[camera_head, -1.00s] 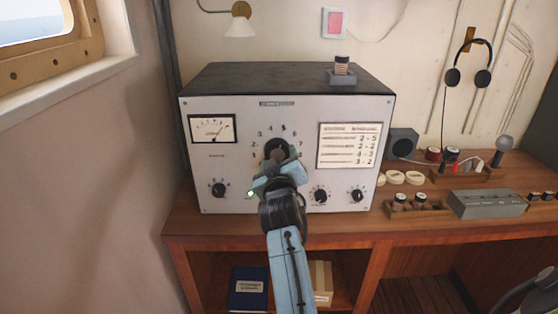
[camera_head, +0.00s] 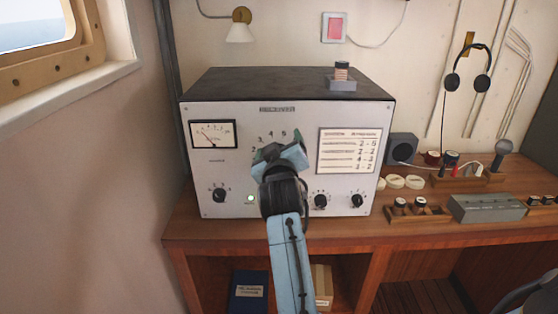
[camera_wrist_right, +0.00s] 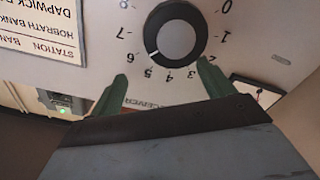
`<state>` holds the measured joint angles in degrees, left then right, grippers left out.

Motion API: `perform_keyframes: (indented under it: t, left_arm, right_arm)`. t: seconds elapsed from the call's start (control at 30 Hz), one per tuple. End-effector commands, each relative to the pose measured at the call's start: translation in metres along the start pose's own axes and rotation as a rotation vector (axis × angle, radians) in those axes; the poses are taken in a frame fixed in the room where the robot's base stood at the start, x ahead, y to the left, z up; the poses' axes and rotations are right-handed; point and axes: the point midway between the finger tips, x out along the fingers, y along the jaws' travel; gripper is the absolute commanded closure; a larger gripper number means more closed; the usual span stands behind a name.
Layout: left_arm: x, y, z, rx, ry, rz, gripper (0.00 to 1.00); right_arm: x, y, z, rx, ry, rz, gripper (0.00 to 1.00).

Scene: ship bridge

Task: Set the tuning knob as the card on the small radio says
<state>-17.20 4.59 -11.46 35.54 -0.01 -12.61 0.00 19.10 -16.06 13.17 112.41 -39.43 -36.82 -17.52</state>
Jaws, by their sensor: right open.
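The grey receiver (camera_head: 225,150) stands on the desk with a dial of numbers on its front. My right gripper (camera_head: 283,153) is in front of the dial and hides the knob in the head view. In the wrist view the right gripper (camera_wrist_right: 163,86) is open, with its green fingers apart and the knob beyond their tips. A white card (camera_head: 349,150) with number pairs is on the receiver's front right; it is partly visible in the wrist view (camera_wrist_right: 45,30).
Smaller knobs line the receiver's lower front, including one at left (camera_head: 219,195) and one at right (camera_head: 320,201). A meter (camera_head: 213,134) is at upper left. A dark speaker box (camera_head: 402,148), white rings and a grey box (camera_head: 487,208) occupy the desk at right.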

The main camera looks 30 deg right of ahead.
Motion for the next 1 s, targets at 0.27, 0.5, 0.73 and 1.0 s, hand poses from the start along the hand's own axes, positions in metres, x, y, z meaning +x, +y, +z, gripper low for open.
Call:
perform_keyframes:
  t: [0.27, 0.5, 0.73, 1.0]
  left_arm:
    - [-0.004, 0.000, 0.000, 0.000, 0.000, 0.000, 0.64]
    - [-0.004, 0.000, 0.000, 0.000, 0.000, 0.000, 0.64]
    - [-0.003, 0.000, 0.000, 0.000, 0.000, 0.000, 0.64]
    - [0.017, 0.000, 0.002, 0.000, 0.000, 0.000, 0.64]
  right_arm:
    - [0.000, 0.022, -0.038, 0.001, 0.000, 0.001, 0.19]
    - [0.000, 0.025, -0.043, 0.000, -0.001, -0.001, 0.19]
    - [-0.001, 0.023, -0.043, 0.016, 0.006, -0.007, 0.19]
    - [-0.022, -0.031, -0.043, 0.536, 0.178, -0.204, 0.19]
